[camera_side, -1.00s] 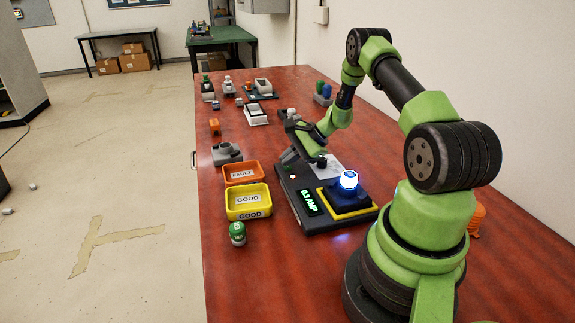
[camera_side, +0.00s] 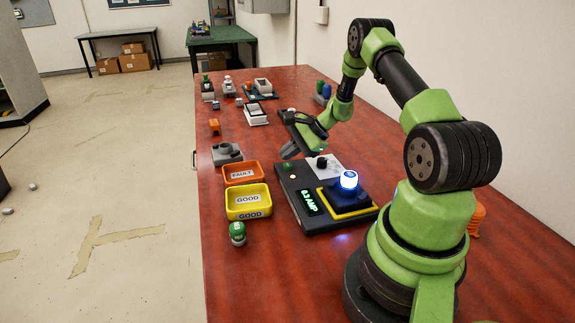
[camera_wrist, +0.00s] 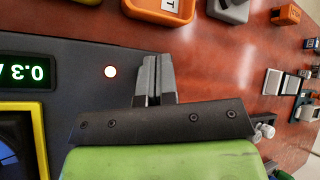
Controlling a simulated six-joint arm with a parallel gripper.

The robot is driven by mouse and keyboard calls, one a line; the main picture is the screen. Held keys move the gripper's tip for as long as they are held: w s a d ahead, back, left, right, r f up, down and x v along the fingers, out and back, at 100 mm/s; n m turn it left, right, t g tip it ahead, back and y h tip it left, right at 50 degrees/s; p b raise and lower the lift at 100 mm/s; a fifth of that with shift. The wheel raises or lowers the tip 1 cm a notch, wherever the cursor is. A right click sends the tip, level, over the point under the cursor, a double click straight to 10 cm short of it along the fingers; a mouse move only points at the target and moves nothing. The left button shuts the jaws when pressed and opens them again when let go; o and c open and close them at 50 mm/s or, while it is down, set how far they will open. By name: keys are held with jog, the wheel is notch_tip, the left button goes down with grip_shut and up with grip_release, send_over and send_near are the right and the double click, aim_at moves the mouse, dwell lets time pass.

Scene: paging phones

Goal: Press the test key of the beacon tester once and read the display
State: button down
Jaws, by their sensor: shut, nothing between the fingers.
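The beacon tester (camera_side: 305,228) is a dark box on the red-brown table. A lit beacon (camera_side: 349,180), white-blue, stands upright in the tester's blue and yellow socket (camera_side: 345,207). A small green key (camera_side: 287,165) is at the tester's far left end, with a small lit lamp (camera_side: 292,177) beside it. My gripper (camera_side: 290,151) is shut and empty, above and just beyond the green key. In the wrist view my fingers (camera_wrist: 152,68) hide the key.
An orange FAULT tray (camera_side: 243,183) and a yellow GOOD tray (camera_side: 248,213) stand left of the tester. A green-capped beacon (camera_side: 237,233) stands in front of them. A grey fixture (camera_side: 227,153) and several small parts sit farther back. The table's front left is clear.

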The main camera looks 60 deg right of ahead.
aim_at(288, 166)
jog(key=shift+r, duration=2.45)
jog(key=shift+w+a+r, duration=0.1)
jog(key=shift+r, duration=0.15)
jog(key=s+a+r+n+g, duration=0.25)
jog(key=a+r+n, duration=0.65)
jog(key=a+r, duration=0.7)
jog(key=s+a+r+n+h, duration=0.1)
jog(key=s+a+r+n, duration=0.1)
jog(key=s+a+n, duration=0.2)
jog(key=s+a+r+n+t+h, duration=0.1)
jog(key=s+a+n, duration=0.3)
jog(key=s, duration=0.7)
jog(key=shift+s+a+r+n, duration=0.2)
jog(key=shift+a+r+n, duration=0.1)
jog(key=shift+a+r, duration=0.5)
